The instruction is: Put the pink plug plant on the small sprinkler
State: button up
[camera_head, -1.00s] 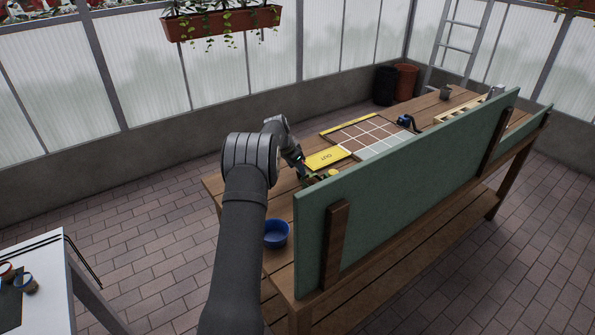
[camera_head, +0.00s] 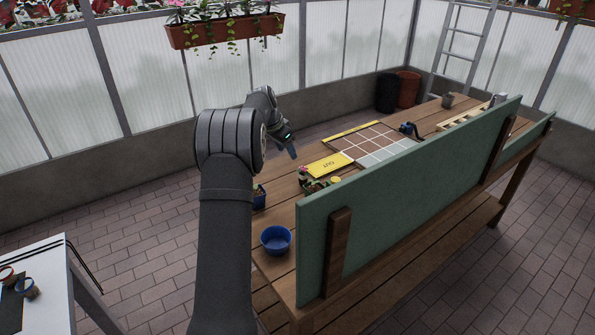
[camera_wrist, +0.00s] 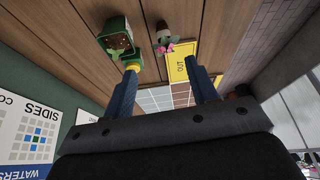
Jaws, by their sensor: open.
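The pink plug plant (camera_head: 303,171) stands on the wooden bench beside the yellow OUT card (camera_head: 327,164). In the wrist view its pink flower (camera_wrist: 164,47) shows near the corner of the card, ahead of the fingertips. My gripper (camera_head: 291,152) is above the bench, left of the card; in the wrist view its two fingers (camera_wrist: 162,66) are apart with nothing held between them. A green container with a plant (camera_wrist: 118,38) stands near the pink plant. I cannot make out which thing is the small sprinkler.
A tiled grid tray (camera_head: 370,145) lies beyond the card. A blue bowl (camera_head: 276,241) and a blue pot (camera_head: 259,196) are at the near end of the bench. A tall green board (camera_head: 400,175) walls off the right side. A dark blue object (camera_head: 409,129) stands by the grid.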

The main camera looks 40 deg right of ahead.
aim_at(300, 174)
jog(key=a+f+m+t+h, duration=0.1)
jog(key=a+f+m+h, duration=0.3)
jog(key=m, duration=1.4)
jog(key=a+f+m+h, duration=0.4)
jog(key=m+h, duration=0.1)
jog(key=m, duration=1.3)
jog(key=x, duration=1.1)
jog(key=shift+s+d+f, duration=0.2)
jog(key=shift+s, duration=0.1)
jog(key=shift+x, duration=2.8)
jog(key=shift+w+f, duration=0.1)
jog(key=shift+f, duration=0.1)
jog(key=c, duration=1.1)
